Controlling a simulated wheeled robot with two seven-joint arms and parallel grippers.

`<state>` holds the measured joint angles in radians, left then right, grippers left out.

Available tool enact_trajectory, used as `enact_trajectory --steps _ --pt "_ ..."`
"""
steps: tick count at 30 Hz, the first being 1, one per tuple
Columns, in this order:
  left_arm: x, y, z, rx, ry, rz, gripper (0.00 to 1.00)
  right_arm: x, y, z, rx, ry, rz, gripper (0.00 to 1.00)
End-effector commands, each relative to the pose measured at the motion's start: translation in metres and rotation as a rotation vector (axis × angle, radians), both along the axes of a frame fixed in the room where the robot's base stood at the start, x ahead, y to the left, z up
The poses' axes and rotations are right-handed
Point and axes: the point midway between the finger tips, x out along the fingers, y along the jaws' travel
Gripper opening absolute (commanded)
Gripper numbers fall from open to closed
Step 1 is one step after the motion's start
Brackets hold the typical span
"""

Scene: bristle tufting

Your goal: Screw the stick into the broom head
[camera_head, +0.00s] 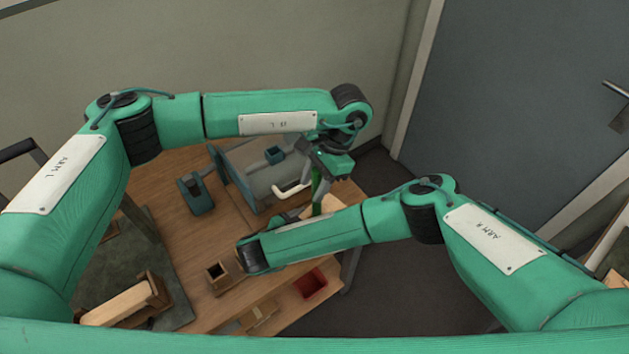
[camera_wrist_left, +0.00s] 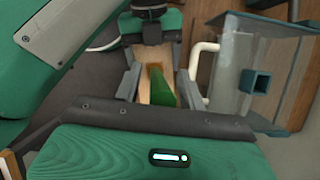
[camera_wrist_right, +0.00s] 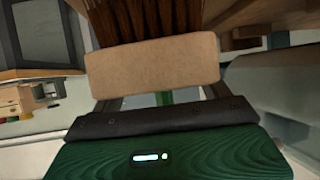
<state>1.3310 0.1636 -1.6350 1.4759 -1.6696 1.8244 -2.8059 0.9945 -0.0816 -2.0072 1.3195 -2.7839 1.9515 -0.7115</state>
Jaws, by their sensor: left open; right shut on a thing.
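The broom head is a pale wooden block (camera_wrist_right: 153,75) with dark brown bristles in the right wrist view. My right gripper (camera_wrist_right: 163,97) is shut on it. In the head view my right forearm mostly hides that gripper. The green stick (camera_head: 317,194) stands roughly upright below my left gripper (camera_head: 326,164) in the head view. In the left wrist view, the stick (camera_wrist_left: 160,88) lies between the spread fingers of my left gripper (camera_wrist_left: 158,84), with pale wood behind it. I cannot tell whether the stick is seated in the head.
A clear-walled bin with a white handle (camera_head: 290,190) stands close beside the stick. A blue-grey device (camera_head: 195,193), a small wooden box (camera_head: 218,274) and a red tray (camera_head: 310,283) are nearby. A wooden brush-like block (camera_head: 120,303) lies at the left on a dark mat.

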Motion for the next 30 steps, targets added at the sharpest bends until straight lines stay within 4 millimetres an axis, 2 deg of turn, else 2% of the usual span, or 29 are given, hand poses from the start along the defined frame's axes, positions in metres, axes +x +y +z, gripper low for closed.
enact_trajectory --steps 5,13,20,21,24,30 --pt "0.001 0.000 0.010 0.001 -0.001 0.001 0.41 -0.001 0.000 -0.002 0.001 0.004 0.001 0.15" --pt "0.000 0.000 0.043 0.001 -0.001 0.001 0.41 -0.001 0.000 -0.002 0.001 0.004 0.001 0.15" --pt "0.000 0.000 0.045 0.001 0.000 0.001 0.41 -0.001 0.000 -0.002 0.002 0.004 0.000 0.14" --pt "0.000 0.000 0.045 0.001 0.000 0.002 0.45 -0.001 0.000 -0.002 0.002 0.004 0.000 0.14" --pt "0.000 0.000 0.045 0.002 -0.006 0.015 0.45 -0.001 0.000 -0.002 0.002 0.004 0.000 0.14" --pt "0.001 -0.001 0.049 0.018 -0.070 0.171 0.45 -0.001 0.000 -0.002 0.001 0.003 0.000 0.14"
